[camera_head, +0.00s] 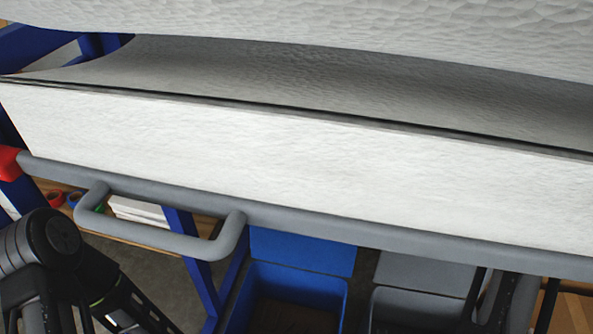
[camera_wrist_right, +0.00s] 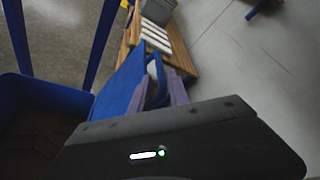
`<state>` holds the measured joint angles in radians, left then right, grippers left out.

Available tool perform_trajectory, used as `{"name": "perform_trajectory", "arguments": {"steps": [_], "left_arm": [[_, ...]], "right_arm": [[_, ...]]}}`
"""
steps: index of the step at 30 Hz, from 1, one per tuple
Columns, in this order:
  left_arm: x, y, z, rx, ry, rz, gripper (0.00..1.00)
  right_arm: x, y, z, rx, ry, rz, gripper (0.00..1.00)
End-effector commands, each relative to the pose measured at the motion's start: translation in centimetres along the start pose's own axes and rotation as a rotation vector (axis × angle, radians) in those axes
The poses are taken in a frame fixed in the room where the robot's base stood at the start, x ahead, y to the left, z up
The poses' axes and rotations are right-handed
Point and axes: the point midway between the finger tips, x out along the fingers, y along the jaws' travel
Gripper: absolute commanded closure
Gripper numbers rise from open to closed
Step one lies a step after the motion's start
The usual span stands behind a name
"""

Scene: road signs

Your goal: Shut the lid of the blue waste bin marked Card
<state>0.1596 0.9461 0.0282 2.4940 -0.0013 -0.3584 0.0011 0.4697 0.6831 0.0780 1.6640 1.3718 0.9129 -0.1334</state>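The blue waste bin (camera_head: 343,311) stands below the grey rail in the head view, with its dark inside showing. Its blue lid (camera_head: 300,252) is raised at the back of the bin. In the right wrist view the bin (camera_wrist_right: 45,92) is at the left edge and the lid (camera_wrist_right: 122,82) stands up beside it. My right gripper (camera_wrist_right: 159,90) is at the lid's edge, its two fingers apart, with a blue curved part between and beyond them. Contact cannot be told. No Card marking is readable. My left gripper is out of view; only part of that arm shows.
A grey bin (camera_head: 425,272) stands right of the blue one. A large white panel (camera_head: 300,150) and a grey rail with a handle (camera_head: 160,236) lie above the bins. A wooden shelf or pallet with white items (camera_wrist_right: 155,38) is beyond the lid.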

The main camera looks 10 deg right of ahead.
Motion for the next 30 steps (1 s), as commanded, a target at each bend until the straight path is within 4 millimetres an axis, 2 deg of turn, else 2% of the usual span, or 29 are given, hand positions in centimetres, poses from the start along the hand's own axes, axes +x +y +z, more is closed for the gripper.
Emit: {"name": "perform_trajectory", "arguments": {"steps": [9, 14, 17, 25, 30], "left_arm": [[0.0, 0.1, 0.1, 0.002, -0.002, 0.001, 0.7], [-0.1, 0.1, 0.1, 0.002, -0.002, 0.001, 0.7], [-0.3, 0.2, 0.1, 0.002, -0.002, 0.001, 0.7], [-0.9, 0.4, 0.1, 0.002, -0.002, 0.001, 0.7], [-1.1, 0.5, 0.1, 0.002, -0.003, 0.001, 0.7]], "right_arm": [[-0.1, 0.1, -0.1, 0.001, 0.003, 0.002, 0.78], [0.6, 0.2, -0.1, 0.001, 0.002, 0.004, 0.78], [1.6, 0.1, 0.0, 0.001, 0.001, 0.004, 0.78], [5.8, 0.2, 0.0, 0.002, 0.001, 0.005, 0.78], [7.5, 0.2, -0.1, 0.001, 0.002, 0.004, 0.78]]}}
